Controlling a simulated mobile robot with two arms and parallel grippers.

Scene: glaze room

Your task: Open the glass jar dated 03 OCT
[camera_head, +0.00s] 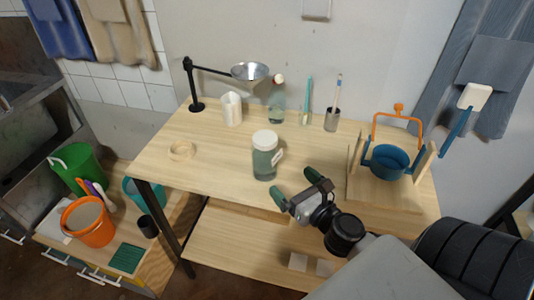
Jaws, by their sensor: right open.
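A glass jar (264,163) with blue-green contents and a white lid stands upright near the middle of the wooden table (217,165). The lid is on it. A small white label shows on its right side, but the writing is too small to read. My right gripper (293,183) comes in from the lower right. Its two green-tipped fingers are apart, with nothing seen between them. It is just right of and in front of the jar, apart from it as far as I can tell. My left gripper is not in view.
A lamp (249,71), white container (232,108), bottle (277,105) and brush cup (331,120) stand along the back. A wooden stand with a blue pot (388,161) is at the right.

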